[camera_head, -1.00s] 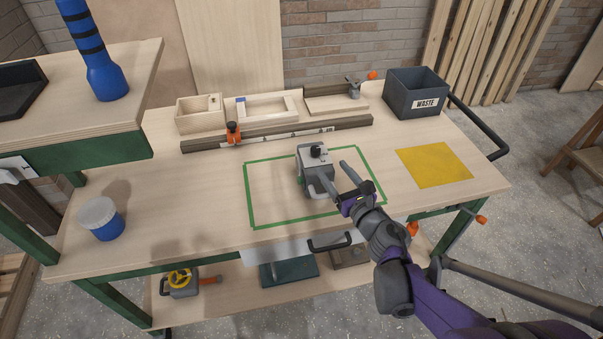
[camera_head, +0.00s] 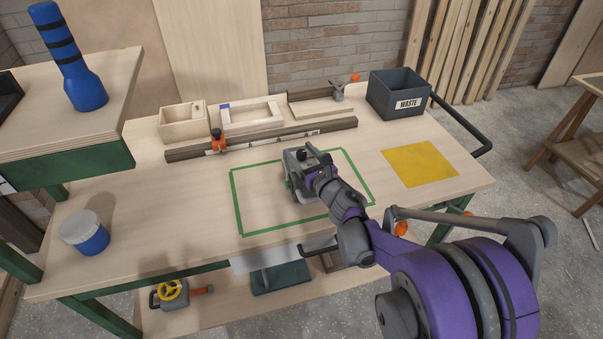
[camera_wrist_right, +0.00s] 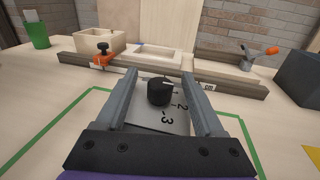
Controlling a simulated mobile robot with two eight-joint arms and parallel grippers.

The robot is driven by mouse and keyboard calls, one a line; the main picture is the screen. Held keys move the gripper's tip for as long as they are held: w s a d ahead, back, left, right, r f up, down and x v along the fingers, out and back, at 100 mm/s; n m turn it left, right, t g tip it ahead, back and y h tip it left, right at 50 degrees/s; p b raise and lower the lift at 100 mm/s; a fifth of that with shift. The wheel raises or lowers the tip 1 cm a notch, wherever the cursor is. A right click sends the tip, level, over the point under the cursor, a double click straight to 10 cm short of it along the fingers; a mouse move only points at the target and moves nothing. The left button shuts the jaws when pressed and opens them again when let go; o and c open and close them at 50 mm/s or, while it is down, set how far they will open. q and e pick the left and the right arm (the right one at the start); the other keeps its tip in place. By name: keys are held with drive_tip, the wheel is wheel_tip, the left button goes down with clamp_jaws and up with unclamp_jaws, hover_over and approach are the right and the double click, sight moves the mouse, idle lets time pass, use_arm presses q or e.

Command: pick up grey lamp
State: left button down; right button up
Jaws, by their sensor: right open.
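The grey lamp (camera_head: 300,190) is a boxy grey body standing inside the green outlined rectangle on the workbench. In the right wrist view its top face (camera_wrist_right: 152,128) shows a black knob and the marks 1, 2 and 3. My right gripper (camera_head: 304,162) is at the lamp in the head view, partly covering it. In the wrist view the right gripper (camera_wrist_right: 158,82) is open, with one finger on each side of the knob and top face. I cannot tell whether the fingers touch the lamp. My left gripper is not in view.
Behind stand a clamp rail (camera_head: 262,138), wooden trays (camera_head: 184,125) and a grey waste bin (camera_head: 398,92). A yellow square (camera_head: 420,164) lies right. Bench around the lamp is clear.

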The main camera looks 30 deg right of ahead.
clamp_jaws()
idle(1.4)
